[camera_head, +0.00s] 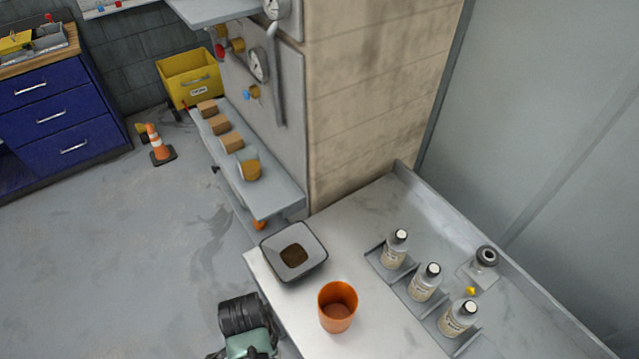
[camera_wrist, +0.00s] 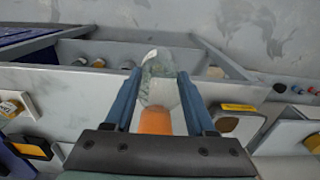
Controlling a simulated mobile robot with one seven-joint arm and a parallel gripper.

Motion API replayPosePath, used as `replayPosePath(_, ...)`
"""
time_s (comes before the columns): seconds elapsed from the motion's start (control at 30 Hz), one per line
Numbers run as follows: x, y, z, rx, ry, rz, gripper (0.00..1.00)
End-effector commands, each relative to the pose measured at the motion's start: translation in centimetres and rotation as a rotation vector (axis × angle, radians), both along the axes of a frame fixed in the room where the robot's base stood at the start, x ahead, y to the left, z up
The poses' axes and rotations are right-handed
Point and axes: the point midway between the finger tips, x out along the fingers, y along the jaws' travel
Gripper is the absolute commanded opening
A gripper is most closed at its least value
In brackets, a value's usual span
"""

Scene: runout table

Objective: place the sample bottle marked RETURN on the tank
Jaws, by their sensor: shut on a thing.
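My gripper (camera_wrist: 160,75) shows in the wrist view with its two blue fingers shut on a pale grey-green thing (camera_wrist: 161,92) with an orange lower part. I cannot tell whether it is a bottle, and no marking on it is readable. In the head view three sample bottles with dark necks and white caps, a far one (camera_head: 395,250), a middle one (camera_head: 425,283) and a near one (camera_head: 458,319), stand upright in a grey rack on the runout table (camera_head: 365,222). Their labels are too small to read. I cannot make out which thing is the tank.
An orange cup (camera_head: 337,307) and a dark square bowl (camera_head: 294,252) stand near the table's left edge. A small dark-topped item (camera_head: 486,259) is behind the rack. A wall shelf (camera_head: 272,188) holds several blocks and an amber jar (camera_head: 249,170). A raised rim borders the table's back.

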Motion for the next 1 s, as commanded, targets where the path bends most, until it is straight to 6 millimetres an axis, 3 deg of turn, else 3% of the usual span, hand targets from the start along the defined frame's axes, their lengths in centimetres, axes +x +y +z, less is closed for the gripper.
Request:
replayPosePath(0.37, 1.4, -2.1, -0.5, -0.001, -0.004, 0.193, 0.01)
replayPosePath(0.73, 3.1, -7.3, -1.0, -0.004, -0.005, 0.632, 0.02)
replayPosePath(1.0, 3.3, -10.4, -0.7, -0.004, -0.001, 0.904, 0.01)
